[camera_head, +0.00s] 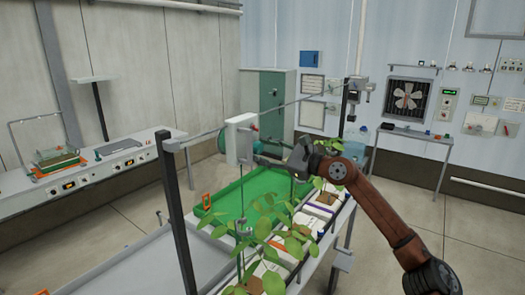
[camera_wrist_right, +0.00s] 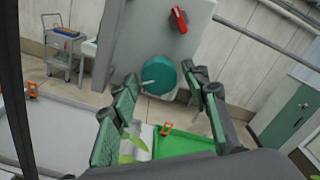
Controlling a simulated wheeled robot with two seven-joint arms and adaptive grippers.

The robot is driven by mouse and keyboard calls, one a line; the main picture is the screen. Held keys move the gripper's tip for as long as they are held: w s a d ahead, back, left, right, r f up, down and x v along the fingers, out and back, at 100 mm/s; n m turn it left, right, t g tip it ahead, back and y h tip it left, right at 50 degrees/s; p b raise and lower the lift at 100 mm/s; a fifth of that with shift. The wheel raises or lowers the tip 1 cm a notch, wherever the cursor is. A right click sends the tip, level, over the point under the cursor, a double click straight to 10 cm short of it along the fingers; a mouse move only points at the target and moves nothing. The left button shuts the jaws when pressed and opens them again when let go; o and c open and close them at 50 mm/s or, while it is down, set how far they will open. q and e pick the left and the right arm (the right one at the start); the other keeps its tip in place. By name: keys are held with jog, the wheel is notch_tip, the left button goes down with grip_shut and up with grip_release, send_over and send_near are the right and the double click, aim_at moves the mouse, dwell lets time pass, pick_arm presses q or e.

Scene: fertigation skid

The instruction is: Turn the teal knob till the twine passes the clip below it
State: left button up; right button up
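The teal knob (camera_wrist_right: 158,75) is a round disc with a pale pointer, on the face of a white box (camera_head: 240,138) hung from an overhead rail. My right gripper (camera_wrist_right: 163,84) is open, its green-padded fingers apart on either side of the knob in the wrist view; I cannot tell whether they touch it. In the head view the right gripper (camera_head: 264,151) reaches the box's right side, and hides most of the knob. A thin line, seemingly the twine (camera_head: 241,190), hangs below the box towards a small grey piece (camera_head: 243,229), perhaps the clip. My left gripper is not in view.
A red switch (camera_wrist_right: 178,19) sits above the knob. Below are a green tray (camera_head: 262,190), leafy plants (camera_head: 268,235) and white grow slabs (camera_head: 318,208). Dark posts (camera_head: 176,210) carry the rail (camera_head: 290,103). A bench with panels (camera_head: 90,172) stands left.

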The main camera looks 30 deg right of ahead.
jog(key=shift+o, duration=0.4)
jog(key=shift+a+r, duration=0.1)
jog(key=shift+s+d, duration=0.3)
jog(key=shift+s, duration=0.2)
jog(key=v, duration=1.1)
jog(key=shift+a, duration=0.1)
